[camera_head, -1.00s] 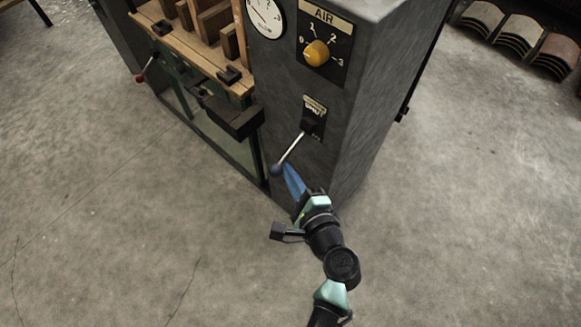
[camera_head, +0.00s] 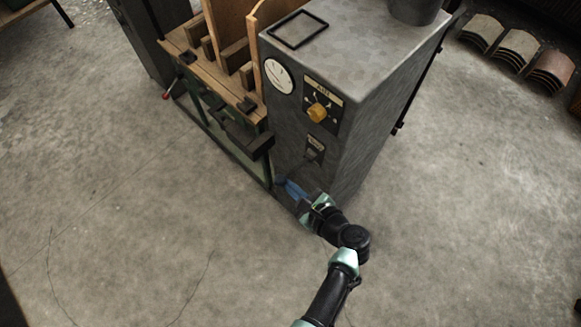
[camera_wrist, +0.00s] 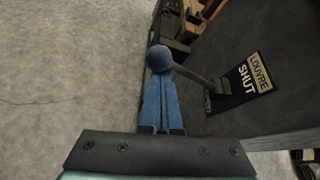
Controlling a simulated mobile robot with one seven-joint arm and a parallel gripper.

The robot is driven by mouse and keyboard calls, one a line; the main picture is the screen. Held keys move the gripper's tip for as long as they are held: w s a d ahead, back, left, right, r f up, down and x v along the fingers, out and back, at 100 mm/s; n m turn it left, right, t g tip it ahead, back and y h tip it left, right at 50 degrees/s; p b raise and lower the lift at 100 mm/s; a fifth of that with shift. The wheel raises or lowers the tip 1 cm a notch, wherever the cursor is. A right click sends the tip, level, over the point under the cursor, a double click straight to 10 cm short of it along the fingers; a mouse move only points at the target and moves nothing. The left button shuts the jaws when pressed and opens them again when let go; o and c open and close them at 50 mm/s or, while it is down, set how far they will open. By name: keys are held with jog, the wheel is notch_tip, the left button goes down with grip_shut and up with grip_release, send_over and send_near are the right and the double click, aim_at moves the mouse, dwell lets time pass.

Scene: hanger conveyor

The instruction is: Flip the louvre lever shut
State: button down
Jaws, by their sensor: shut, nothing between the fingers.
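The louvre lever is a metal rod (camera_wrist: 188,72) with a round blue-grey knob (camera_wrist: 159,58). It sticks out from a black plate (camera_wrist: 254,84) reading LOUVRE and SHUT on the dark cabinet face. In the head view the plate (camera_head: 314,148) is below the yellow dial, and the knob (camera_head: 280,182) is low and to its left. My gripper (camera_wrist: 162,82) has its blue fingers together and empty, with the tips right at the knob. Whether they touch it I cannot tell. In the head view my gripper (camera_head: 286,184) is low by the cabinet front.
The grey cabinet (camera_head: 350,110) carries a round gauge (camera_head: 279,76) and a yellow AIR dial (camera_head: 318,112). A wooden-topped bench (camera_head: 215,80) adjoins it on the left. Curved tiles (camera_head: 518,48) are stacked at the far right. The concrete floor in front is clear.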

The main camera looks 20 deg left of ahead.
jog(key=r+p, duration=0.1)
jog(key=r+m+g+p, duration=0.1)
jog(key=shift+w+d+r+p, duration=0.1)
jog(key=shift+w+r+p, duration=0.2)
jog(key=shift+w, duration=0.1)
jog(key=shift+f, duration=0.15)
dwell(0.4)
notch_tip(320, 180, down, 4)
jog(key=d+b, duration=0.1)
jog(key=b, duration=0.2)
jog(key=p+v, duration=0.1)
jog(key=v, duration=0.9)
jog(key=shift+w, duration=0.15)
